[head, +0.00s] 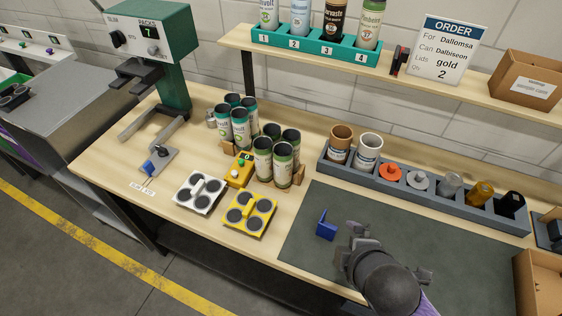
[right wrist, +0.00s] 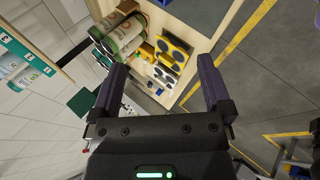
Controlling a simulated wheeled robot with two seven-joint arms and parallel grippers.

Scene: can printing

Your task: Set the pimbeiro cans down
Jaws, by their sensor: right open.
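Two groups of open-topped cans stand on the bench. The front cans (head: 273,160) have olive-green and white labels and look like the green can (head: 369,22) in slot 4 of the shelf rack. The rear cans (head: 240,125) have brighter green and white labels. The label names are too small to read surely. My right gripper (head: 388,250) is over the dark mat, right of the cans and apart from them. In the right wrist view its fingers (right wrist: 161,85) are apart with nothing between them; cans (right wrist: 120,38) show beyond. My left gripper is not in view.
A white tray (head: 200,192) and a yellow tray (head: 249,213) with dark round pads lie in front of the cans. A blue bracket (head: 325,227) stands on the dark mat (head: 445,255). A grey rack (head: 400,190) holds cups and lids behind. Much of the mat is clear.

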